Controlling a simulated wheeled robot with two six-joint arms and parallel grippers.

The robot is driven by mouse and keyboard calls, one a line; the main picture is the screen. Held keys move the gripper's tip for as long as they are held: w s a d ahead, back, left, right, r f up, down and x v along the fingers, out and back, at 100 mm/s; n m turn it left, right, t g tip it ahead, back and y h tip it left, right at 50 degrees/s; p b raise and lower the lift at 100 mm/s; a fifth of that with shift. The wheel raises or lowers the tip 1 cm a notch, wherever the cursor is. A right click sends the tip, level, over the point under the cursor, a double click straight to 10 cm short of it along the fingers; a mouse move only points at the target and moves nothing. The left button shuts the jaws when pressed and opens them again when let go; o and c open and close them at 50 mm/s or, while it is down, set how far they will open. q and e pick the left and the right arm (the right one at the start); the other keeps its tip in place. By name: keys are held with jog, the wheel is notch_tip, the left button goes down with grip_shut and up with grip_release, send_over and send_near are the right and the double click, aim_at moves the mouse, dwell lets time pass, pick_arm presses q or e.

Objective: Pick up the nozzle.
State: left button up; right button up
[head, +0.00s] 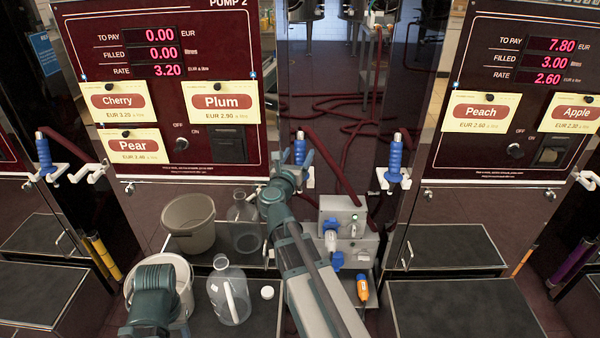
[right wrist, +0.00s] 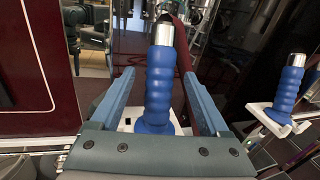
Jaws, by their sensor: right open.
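A blue ribbed nozzle (head: 299,149) with a metal tip stands upright in a white holder between the two pumps. My right gripper (head: 297,162) is at this nozzle. In the right wrist view the nozzle (right wrist: 160,85) stands between the two open fingers, with a gap on each side. The gripper hides part of the holder. A second blue nozzle (head: 396,155) sits in a holder to the right and also shows in the right wrist view (right wrist: 290,84). A third (head: 43,152) is at the far left. My left arm enters at the lower left; its gripper is out of view.
Pump 2 (head: 222,158) stands on the left, another pump (head: 470,158) on the right. Below are a beige bucket (head: 190,226), glass jugs (head: 229,292), a white cap (head: 267,292) and a grey box (head: 342,210). Dark red hoses hang and lie behind.

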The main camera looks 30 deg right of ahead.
jog(key=shift+x, duration=2.65)
grip_shut()
